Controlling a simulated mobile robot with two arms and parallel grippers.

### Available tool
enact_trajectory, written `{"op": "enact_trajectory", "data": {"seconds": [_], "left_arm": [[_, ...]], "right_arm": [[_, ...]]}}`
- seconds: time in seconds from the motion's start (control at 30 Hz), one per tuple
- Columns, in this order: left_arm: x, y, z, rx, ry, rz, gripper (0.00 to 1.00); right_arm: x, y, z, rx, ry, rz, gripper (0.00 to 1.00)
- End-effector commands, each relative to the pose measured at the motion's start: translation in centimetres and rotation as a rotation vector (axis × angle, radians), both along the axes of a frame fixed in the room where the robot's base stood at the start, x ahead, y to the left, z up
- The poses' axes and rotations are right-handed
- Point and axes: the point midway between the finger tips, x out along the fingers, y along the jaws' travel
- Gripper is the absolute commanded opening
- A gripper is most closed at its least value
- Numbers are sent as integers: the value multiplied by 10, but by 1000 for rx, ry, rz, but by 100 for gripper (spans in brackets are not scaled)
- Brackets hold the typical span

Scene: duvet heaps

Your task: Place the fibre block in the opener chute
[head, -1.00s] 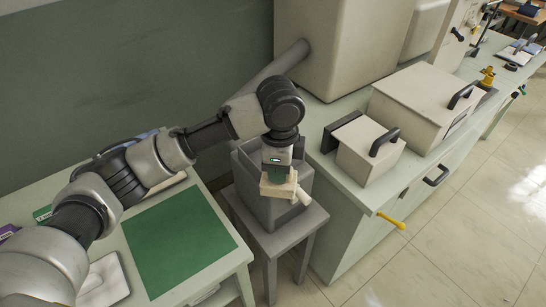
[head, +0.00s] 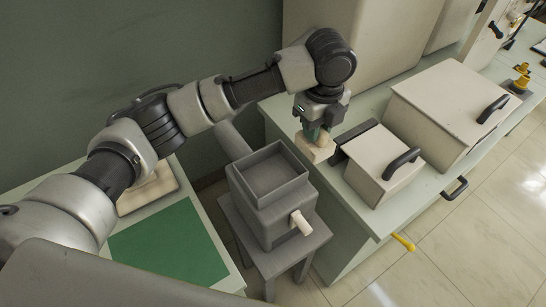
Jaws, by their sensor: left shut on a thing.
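My left gripper (head: 317,131) points down and is shut on a cream fibre block (head: 313,152). The fingers hide the block's upper part. The block is over the left part of the pale green counter, beside the dark plate of a small beige box; I cannot tell if it touches the counter. A grey open-topped box (head: 241,186), which looks like the opener chute, stands on a grey stool left of and nearer than the block. Its visible interior looks empty, and a white spout sticks out at its right. My right gripper is not in view.
The small beige box (head: 374,170) with a black handle stands just right of the block. A larger beige box (head: 440,105) is behind it on the counter (head: 283,103). A green mat (head: 172,245) lies on the left table. A yellow handle (head: 403,242) juts out low at the counter front.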

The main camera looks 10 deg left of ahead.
Motion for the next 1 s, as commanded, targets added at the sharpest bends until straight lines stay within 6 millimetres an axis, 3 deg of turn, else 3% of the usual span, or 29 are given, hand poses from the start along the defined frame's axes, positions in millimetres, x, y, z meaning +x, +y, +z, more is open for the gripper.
{"op": "enact_trajectory", "data": {"seconds": [0.1,0.2,0.4,0.63,0.8,1.0], "left_arm": [[-10,29,-15,2,5,4,2],[-18,51,-28,4,4,4,2],[-29,82,-49,1,2,3,2],[-33,91,-66,1,4,2,2],[-33,90,-90,1,3,1,2],[-32,90,-97,0,-1,1,2]], "right_arm": [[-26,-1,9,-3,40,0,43],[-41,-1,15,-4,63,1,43],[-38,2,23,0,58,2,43],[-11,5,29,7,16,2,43],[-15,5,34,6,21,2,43],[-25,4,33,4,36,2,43]]}}
